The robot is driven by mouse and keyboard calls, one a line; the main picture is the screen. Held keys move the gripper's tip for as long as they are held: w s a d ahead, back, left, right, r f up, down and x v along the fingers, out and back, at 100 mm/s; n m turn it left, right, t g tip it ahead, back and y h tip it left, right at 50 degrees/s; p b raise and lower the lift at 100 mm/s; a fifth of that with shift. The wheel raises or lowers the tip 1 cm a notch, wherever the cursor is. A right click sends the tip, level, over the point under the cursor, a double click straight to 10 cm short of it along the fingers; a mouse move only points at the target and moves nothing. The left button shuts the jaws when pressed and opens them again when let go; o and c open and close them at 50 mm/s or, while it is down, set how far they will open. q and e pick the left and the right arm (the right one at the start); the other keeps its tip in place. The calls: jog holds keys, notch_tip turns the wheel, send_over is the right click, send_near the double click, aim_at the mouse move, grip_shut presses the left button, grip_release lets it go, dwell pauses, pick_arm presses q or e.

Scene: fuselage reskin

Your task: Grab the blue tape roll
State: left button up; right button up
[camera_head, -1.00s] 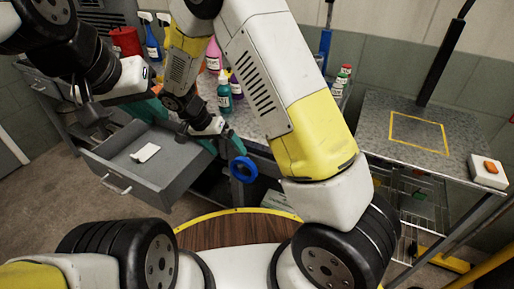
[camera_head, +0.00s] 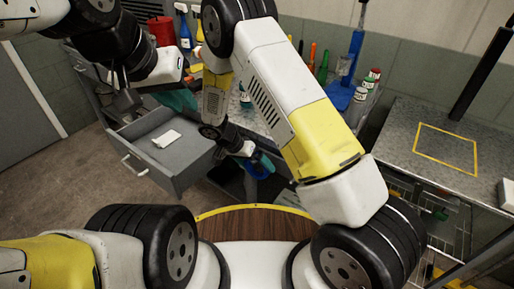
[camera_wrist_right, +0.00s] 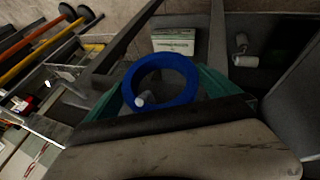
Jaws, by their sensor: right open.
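The blue tape roll (camera_head: 258,170) is at my right gripper (camera_head: 260,162) in the head view, partly covered by it, below the counter edge and right of the open drawer. In the right wrist view the roll (camera_wrist_right: 187,88) shows as a blue ring between the two teal fingers of my right gripper (camera_wrist_right: 160,88). The fingers stand apart, one on each side of the ring; contact cannot be made out. My left gripper (camera_head: 172,98) is above the open drawer at the left, partly hidden by its wrist, and its jaw state is unclear.
The grey drawer (camera_head: 190,171) stands open with a white item (camera_head: 167,139) inside. Bottles and a red container (camera_head: 161,31) stand on the counter behind. A grey table with a yellow square outline (camera_head: 446,148) is at the right. A round wooden top (camera_head: 255,224) is in front.

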jog(key=c, duration=1.2)
jog(key=shift+c, duration=0.3)
jog(key=shift+r, duration=0.1)
